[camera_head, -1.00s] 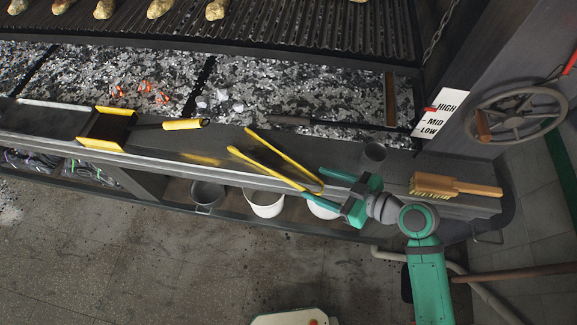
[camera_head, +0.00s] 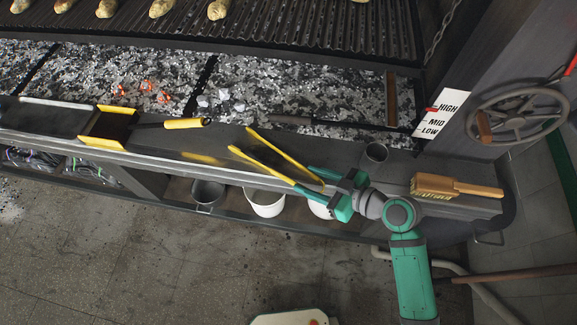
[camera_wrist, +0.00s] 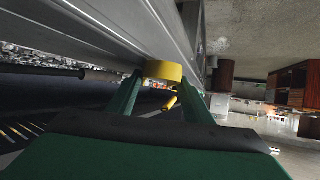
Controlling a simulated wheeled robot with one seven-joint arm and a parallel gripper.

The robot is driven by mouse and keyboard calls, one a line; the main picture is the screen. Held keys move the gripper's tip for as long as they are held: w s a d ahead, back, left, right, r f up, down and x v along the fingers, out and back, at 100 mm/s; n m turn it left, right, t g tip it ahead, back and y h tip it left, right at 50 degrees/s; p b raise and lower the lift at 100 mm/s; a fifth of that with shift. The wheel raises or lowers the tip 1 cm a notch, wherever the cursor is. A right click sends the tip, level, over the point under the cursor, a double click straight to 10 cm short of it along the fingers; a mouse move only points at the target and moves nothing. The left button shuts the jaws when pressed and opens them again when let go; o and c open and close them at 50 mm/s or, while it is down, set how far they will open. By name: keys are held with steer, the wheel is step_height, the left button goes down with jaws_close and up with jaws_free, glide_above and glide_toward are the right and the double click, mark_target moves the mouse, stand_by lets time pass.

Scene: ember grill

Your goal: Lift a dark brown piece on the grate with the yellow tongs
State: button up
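The yellow tongs (camera_head: 265,152) show as two long arms above the dark front shelf of the grill, their far ends pointing up and left. My gripper (camera_head: 302,177) is at their near end, with one teal finger on each side. In the wrist view a yellow part of the tongs (camera_wrist: 163,71) sits between the fingertips. The fingers look open around it; whether they touch it is hard to tell. Several tan pieces (camera_head: 218,9) lie on the grate (camera_head: 300,25) at the top edge of the head view. No clearly dark brown piece shows.
A yellow-edged scoop (camera_head: 108,128) with a yellow handle lies left on the shelf. Ash and embers (camera_head: 290,85) lie below the grate. A hand wheel (camera_head: 518,115) is at the far right.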

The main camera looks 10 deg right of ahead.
step_height(320, 180, up, 10)
stand_by(1.0)
stand_by(1.5)
